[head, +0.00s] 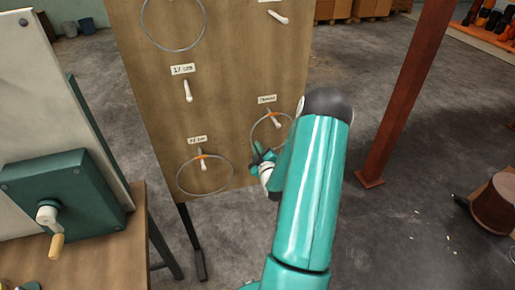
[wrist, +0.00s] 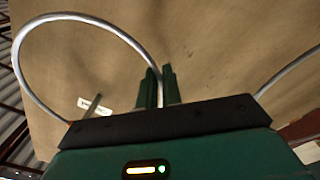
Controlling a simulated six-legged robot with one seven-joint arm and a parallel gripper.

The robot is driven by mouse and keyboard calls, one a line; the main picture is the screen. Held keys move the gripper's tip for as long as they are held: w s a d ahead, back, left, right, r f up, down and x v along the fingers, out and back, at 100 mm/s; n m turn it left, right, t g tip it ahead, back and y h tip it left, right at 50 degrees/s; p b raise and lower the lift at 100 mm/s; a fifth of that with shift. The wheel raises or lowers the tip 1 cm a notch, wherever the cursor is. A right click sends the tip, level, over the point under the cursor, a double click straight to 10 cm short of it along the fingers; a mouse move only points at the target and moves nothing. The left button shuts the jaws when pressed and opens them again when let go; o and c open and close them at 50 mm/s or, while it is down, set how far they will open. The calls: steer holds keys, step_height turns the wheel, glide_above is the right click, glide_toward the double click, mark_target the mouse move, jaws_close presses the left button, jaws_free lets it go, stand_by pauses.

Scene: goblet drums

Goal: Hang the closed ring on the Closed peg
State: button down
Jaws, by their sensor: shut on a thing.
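My gripper (head: 258,153) is shut on a thin grey wire ring (head: 251,133) in front of the lower right of the wooden board (head: 235,60). The wrist view shows the ring (wrist: 73,15) running between the closed fingers (wrist: 158,88) and looping to the left. A pale peg (head: 276,122) sticks out below a small label (head: 267,99), whose writing is too small to read surely. The peg (wrist: 93,106) lies inside the ring's outline in both views. An orange mark shows at the ring's top, near the peg. I cannot tell whether the ring touches the peg.
Another ring (head: 179,182) hangs on the lower-left peg (head: 203,165). A large ring (head: 145,32) is at upper left, and bare pegs (head: 188,91) show. A bench with a green crank box (head: 65,195) stands left; a red post (head: 405,95) stands right.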

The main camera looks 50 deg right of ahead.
steer(key=c, duration=1.5)
jaws_free()
steer(key=shift+s, duration=0.1)
steer(key=v, duration=1.3)
steer(key=shift+s+a, duration=0.2)
steer(key=shift+s, duration=0.05)
